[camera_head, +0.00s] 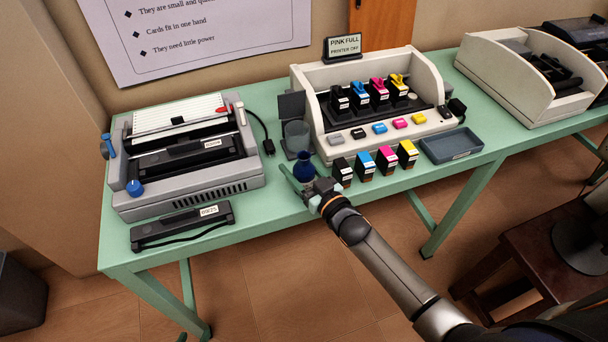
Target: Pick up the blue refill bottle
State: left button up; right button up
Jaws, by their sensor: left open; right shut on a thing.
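The blue refill bottle (304,161) is small and dark blue, with a rounded body and a narrower neck. It is upright at the front of the green table (265,205), left of a row of cartridges. My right gripper (301,181) comes in from the lower right and is shut on the bottle. The fingers hide its lower part, so I cannot tell whether it touches the table. My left gripper is not in view.
Several ink cartridges (365,167) stand close right of the gripper, before a cream printer (436,85). A grey tray (451,147) lies beyond them. A grey binding machine (188,190) stands left.

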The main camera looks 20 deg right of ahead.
jog(key=c, duration=0.5)
grip_shut()
jog(key=shift+r, duration=0.1)
